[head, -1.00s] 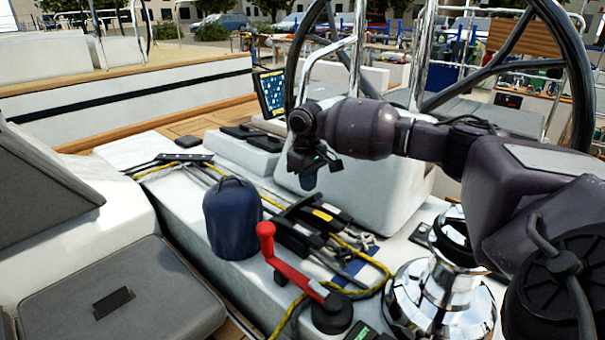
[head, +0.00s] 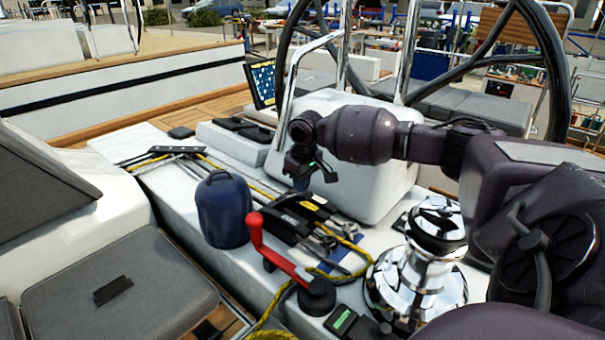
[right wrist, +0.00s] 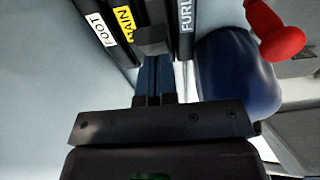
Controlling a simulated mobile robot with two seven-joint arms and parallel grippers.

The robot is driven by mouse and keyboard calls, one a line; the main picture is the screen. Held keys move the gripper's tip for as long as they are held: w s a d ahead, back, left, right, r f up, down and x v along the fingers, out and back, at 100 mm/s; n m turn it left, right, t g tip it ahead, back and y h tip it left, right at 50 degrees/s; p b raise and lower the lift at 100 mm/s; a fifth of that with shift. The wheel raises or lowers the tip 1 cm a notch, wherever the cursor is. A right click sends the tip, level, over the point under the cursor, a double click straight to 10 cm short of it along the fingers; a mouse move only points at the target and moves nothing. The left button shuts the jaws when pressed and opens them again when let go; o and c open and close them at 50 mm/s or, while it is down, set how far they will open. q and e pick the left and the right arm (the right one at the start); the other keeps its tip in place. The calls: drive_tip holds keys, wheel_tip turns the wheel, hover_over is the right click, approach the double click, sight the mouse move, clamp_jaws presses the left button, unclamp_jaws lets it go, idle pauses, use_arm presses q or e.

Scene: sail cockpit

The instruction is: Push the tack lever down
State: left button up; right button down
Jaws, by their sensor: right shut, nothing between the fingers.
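The bank of dark rope clutch levers (head: 298,217) lies on the white cockpit top in the head view. In the right wrist view I read the labels FOOT (right wrist: 97,29), MAIN (right wrist: 124,20) and FURL (right wrist: 186,18); no tack label is readable. A dark grey raised block (right wrist: 152,40) stands between MAIN and FURL; I cannot tell whether it is the tack lever. My right gripper (head: 303,180) is above the far end of the bank, pointing down. Its blue fingers (right wrist: 153,78) are shut and empty, overlapping the block in view; contact cannot be told. My left gripper is out of view.
A navy blue covered winch (head: 223,210) stands left of the clutches. A red-handled crank (head: 275,252) is in front of them, and a chrome winch (head: 420,265) to the right. Yellow rope (head: 345,258) runs around the bank. The steering wheel (head: 555,70) rises behind.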

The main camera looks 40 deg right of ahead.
sight(308, 196)
drive_tip(key=shift+s+t+p, duration=0.6)
drive_tip(key=shift+s+p, duration=0.1)
drive_tip(key=shift+p, duration=0.1)
drive_tip(key=shift+s+d+f+t+p, duration=0.1)
drive_tip(key=shift+s+f+t+p, duration=0.6)
drive_tip(key=shift+f+p, duration=0.3)
drive_tip(key=shift+s+f+p, duration=0.35)
drive_tip(key=shift+f, duration=0.25)
drive_tip(key=shift+s+f+p, duration=0.35)
drive_tip(key=shift+f, duration=0.25)
